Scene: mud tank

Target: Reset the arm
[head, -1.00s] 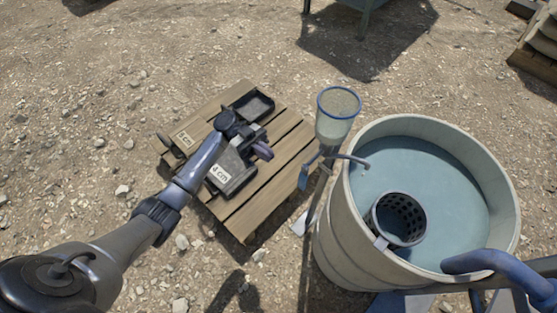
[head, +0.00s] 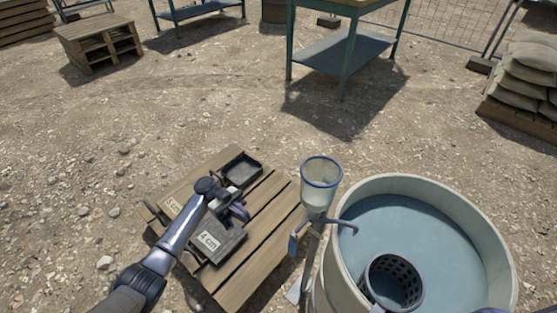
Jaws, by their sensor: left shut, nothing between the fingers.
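My left arm reaches in from the lower left over a wooden pallet. My left gripper (head: 238,207) is shut and empty, just above the dark items on the pallet. My right gripper is not in view; only a small bit of dark blue shows at the bottom right edge.
The pallet (head: 243,288) carries a black tray (head: 242,169) and a dark block labelled 4 cm (head: 213,243). A funnel on a stand (head: 320,188) is right of it. A large mud tank (head: 338,270) holds a perforated basket (head: 394,283). Tables (head: 345,58) and sandbags (head: 528,75) stand behind.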

